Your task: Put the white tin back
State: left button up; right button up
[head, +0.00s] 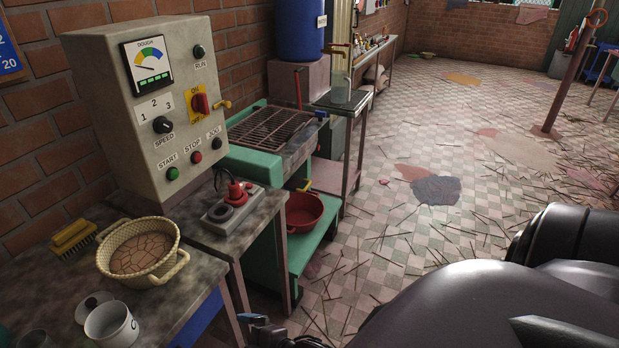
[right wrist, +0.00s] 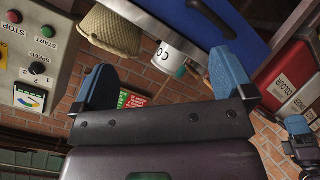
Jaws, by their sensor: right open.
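The white tin (head: 110,325) stands upright and open-topped on the near worktop at the bottom left of the head view, with dark lettering on its side. A pale round lid with a knob (head: 94,306) lies behind it. In the right wrist view, which is upside down, the tin (right wrist: 174,58) shows beyond the fingers, apart from them. My right gripper (right wrist: 165,68) is open and empty, with blue fingertips; part of it shows at the bottom of the head view (head: 266,330). A dark gripper (right wrist: 298,132), seemingly my left, shows at the wrist view's right edge; its jaws are unclear.
A woven basket (head: 112,275) and a yellow brush (head: 72,238) sit behind the tin. A control box (head: 150,105) stands at the back. A red bowl (head: 304,211) is on a green shelf. A red box marked "COLOUR" (right wrist: 290,85) shows in the wrist view.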

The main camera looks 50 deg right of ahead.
jog(key=s+d+f+m+g+h, duration=0.1)
jog(key=s+d+f+m+h, duration=0.2)
jog(key=s+d+m, duration=0.6)
jog(key=shift+s+d+f+m+h, duration=0.15)
jog(key=shift+d+f+m+h, duration=0.2)
jog(key=shift+m, duration=0.75)
